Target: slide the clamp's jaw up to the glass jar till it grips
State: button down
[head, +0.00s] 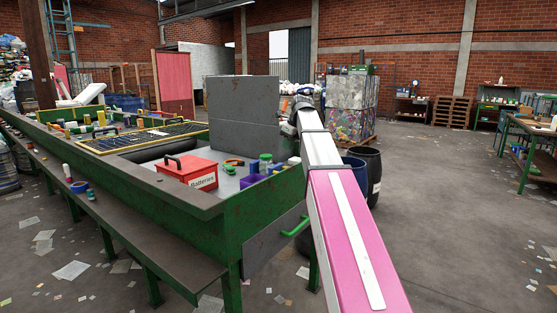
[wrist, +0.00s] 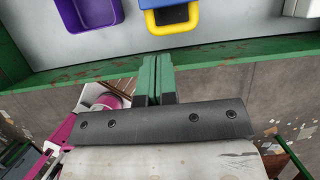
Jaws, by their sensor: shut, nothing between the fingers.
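My gripper (wrist: 157,62) shows in the wrist view with its two green fingers together and nothing between them. Its tips point at the green edge of the sorting table, just short of a blue object with a yellow loop (wrist: 172,16). In the head view a small jar-like thing with a green top (head: 265,158) stands on the table's near end; I cannot tell if it is the glass jar. An orange and green item (head: 234,162) lies left of it, too small to name. I cannot clearly make out the clamp in either view.
A red box labelled Batteries (head: 186,171) stands on the table left of the small items. A purple tray (wrist: 88,13) lies left of the yellow loop. Dark barrels (head: 366,168) stand behind my arm.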

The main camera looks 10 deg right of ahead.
aim_at(274, 166)
jog(key=x, duration=1)
jog(key=shift+w, duration=0.1)
jog(key=shift+w+a, duration=0.9)
jog(key=shift+w, duration=0.1)
jog(key=shift+s, duration=0.1)
jog(key=shift+d, duration=0.1)
